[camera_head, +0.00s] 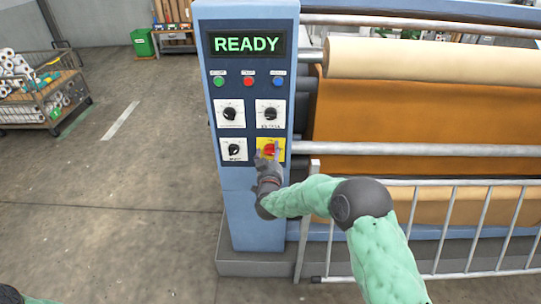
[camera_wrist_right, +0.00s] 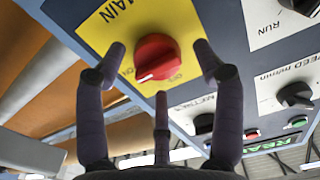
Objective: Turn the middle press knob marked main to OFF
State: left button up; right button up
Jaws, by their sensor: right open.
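The main knob is red and round, on a yellow plate (camera_head: 280,156) at the lower right of the blue control panel (camera_head: 245,205). In the right wrist view the knob (camera_wrist_right: 156,56) shows large, with MAIN printed upside down above it. A white mark sits on the knob's lower left rim. Small lettering, seemingly OFF, lies to its lower right. My right gripper (camera_head: 268,152) is open in front of the knob. In the right wrist view its fingers (camera_wrist_right: 160,52) stand around the knob, with a visible gap on both sides. My left gripper is out of view.
Black knobs on white plates sit above (camera_head: 270,113) and left (camera_head: 234,149) of the main knob. Coloured buttons (camera_head: 248,80) and a READY display (camera_head: 246,44) are higher. A metal railing (camera_head: 440,220) stands right of the panel.

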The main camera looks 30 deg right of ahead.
jog(key=c, duration=1.1)
jog(key=shift+r, duration=0.1)
jog(key=shift+c, duration=0.3)
